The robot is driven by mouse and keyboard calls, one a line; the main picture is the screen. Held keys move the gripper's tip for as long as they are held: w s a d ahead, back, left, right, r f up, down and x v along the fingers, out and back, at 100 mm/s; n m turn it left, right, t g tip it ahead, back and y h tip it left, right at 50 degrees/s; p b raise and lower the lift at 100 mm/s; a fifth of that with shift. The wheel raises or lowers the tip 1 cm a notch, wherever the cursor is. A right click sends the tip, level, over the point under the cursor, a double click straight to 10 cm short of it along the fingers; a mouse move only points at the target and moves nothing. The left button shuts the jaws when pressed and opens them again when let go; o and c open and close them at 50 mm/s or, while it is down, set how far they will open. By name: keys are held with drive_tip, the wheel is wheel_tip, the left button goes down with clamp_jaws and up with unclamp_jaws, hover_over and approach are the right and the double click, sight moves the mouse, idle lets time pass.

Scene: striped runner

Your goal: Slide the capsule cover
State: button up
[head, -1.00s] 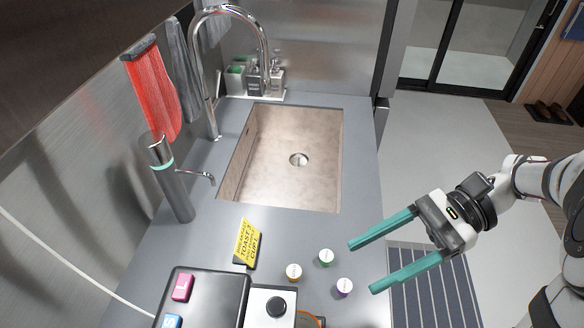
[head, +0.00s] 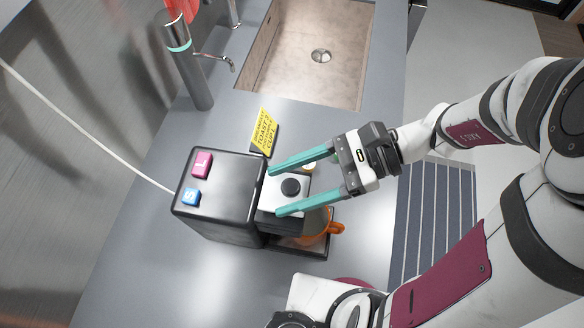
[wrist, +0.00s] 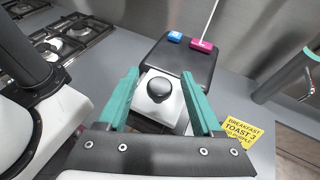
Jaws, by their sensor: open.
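The coffee machine (head: 228,215) is a black box with a pink L button (head: 202,163) and a blue S button (head: 191,197) on top. In the wrist view the knob (wrist: 160,89) stands between the teal fingers. My gripper (head: 272,192) is open, one finger on each side of the cover and knob. I cannot tell whether the fingers touch the cover. An orange cup (head: 335,228) sits below, partly hidden.
A yellow note stand (head: 264,132) stands behind the gripper. A steel tap dispenser (head: 190,65) and the sink (head: 310,60) lie farther back. A gas hob (wrist: 65,35) shows at left in the wrist view. The counter at front left is clear.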

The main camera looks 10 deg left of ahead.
clamp_jaws()
idle(0.3)
idle(1.1)
